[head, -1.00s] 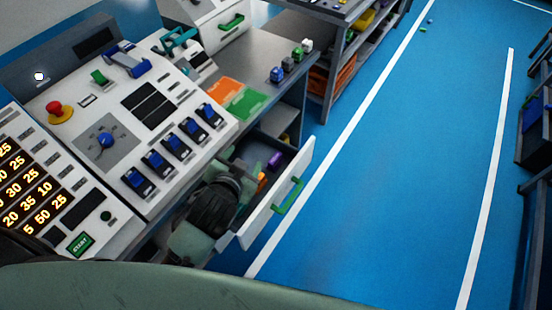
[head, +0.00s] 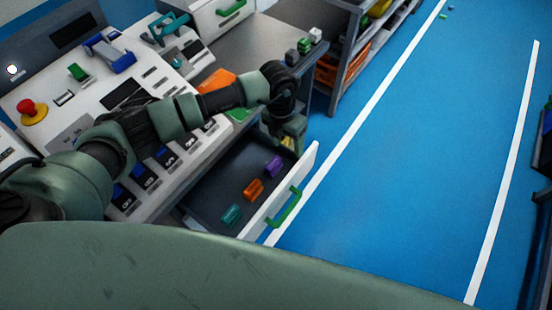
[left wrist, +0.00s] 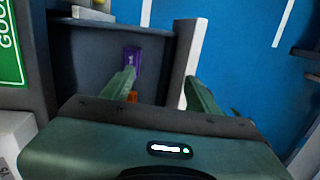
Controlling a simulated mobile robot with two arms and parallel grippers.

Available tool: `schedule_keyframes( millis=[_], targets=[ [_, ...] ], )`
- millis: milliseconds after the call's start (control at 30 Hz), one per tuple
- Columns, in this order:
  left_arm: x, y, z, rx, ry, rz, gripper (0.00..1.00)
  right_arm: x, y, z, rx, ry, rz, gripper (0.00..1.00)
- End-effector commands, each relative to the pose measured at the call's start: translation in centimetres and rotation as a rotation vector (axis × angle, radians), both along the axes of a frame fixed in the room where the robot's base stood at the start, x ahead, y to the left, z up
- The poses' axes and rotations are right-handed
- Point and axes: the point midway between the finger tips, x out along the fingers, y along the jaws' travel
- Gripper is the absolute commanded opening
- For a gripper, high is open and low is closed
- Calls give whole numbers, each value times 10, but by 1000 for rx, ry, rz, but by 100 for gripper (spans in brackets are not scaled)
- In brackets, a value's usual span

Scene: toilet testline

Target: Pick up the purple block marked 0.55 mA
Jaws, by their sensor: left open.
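In the left wrist view the gripper (left wrist: 160,76) is open and empty. The purple block (left wrist: 133,60) shows past the left fingertip, with a small pale mark too small to read. The orange block (left wrist: 132,97) is partly hidden by that finger. My right gripper is not in view.
The drawer front with its green handle (head: 284,208) stands out over the blue floor (head: 400,180). The control panel (head: 65,85) lies beneath and behind my left arm. A shelf (head: 345,50) stands beyond.

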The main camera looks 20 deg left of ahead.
Motion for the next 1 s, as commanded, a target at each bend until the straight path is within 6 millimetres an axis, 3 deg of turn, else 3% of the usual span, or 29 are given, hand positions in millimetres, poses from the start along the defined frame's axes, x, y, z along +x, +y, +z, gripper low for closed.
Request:
schedule_keyframes(
  millis=[33, 67, 233, 733, 1000],
  targets=[
    [10, 31, -18, 113, -4, 15, 60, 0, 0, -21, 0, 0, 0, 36],
    [10, 37, -28, 138, -1, 18, 60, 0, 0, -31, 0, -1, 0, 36],
    [9, 37, -57, 138, 0, 17, 60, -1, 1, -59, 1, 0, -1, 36],
    [3, 38, -99, 133, 2, 16, 60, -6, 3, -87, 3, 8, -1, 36],
    [-5, 43, -140, 132, 1, 16, 60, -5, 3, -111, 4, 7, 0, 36]
  ],
)
